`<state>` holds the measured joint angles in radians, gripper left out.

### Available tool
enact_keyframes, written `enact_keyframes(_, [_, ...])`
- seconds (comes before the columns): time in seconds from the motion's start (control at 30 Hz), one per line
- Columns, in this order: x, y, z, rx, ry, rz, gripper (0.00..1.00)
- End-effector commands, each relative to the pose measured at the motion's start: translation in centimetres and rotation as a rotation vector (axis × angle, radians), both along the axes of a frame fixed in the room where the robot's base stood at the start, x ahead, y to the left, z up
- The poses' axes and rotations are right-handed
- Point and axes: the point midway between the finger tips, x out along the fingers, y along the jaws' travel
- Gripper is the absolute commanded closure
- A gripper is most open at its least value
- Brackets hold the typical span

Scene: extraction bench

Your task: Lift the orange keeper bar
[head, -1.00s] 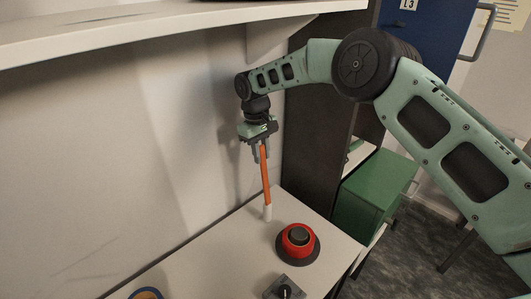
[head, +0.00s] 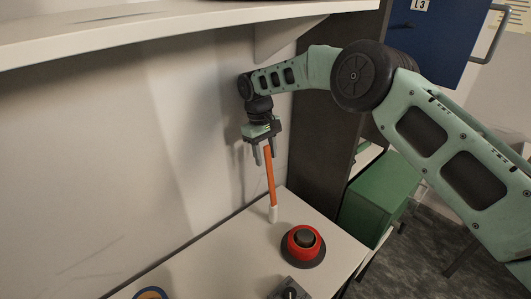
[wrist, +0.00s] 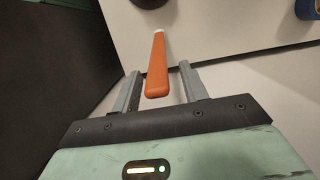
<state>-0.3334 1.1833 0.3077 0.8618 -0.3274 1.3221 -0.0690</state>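The orange keeper bar (head: 270,178) stands roughly upright near the back edge of the bench, with a white lower end (head: 273,213) at the bench top. My gripper (head: 266,161) points down over its upper end. In the wrist view the bar (wrist: 158,66) runs between the two fingers of my gripper (wrist: 160,68), with a visible gap on each side. The fingers are open and do not appear to touch the bar. The exact depth of the bar's top between the fingers is hard to tell.
A red button with a dark cap (head: 304,240) stands on the bench (head: 235,245) just right of the bar. A white shelf (head: 160,35) overhangs; a green box (head: 378,196) is at right.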

Motion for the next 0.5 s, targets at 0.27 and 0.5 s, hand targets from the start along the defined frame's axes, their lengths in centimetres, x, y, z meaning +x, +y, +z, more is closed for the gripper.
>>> enact_keyframes(0.27, [0.5, 0.3, 1.9, 0.001, -0.006, 0.000, 0.56])
enact_keyframes(0.5, [1.2, 0.9, 6.9, 0.001, -0.005, -0.001, 0.56])
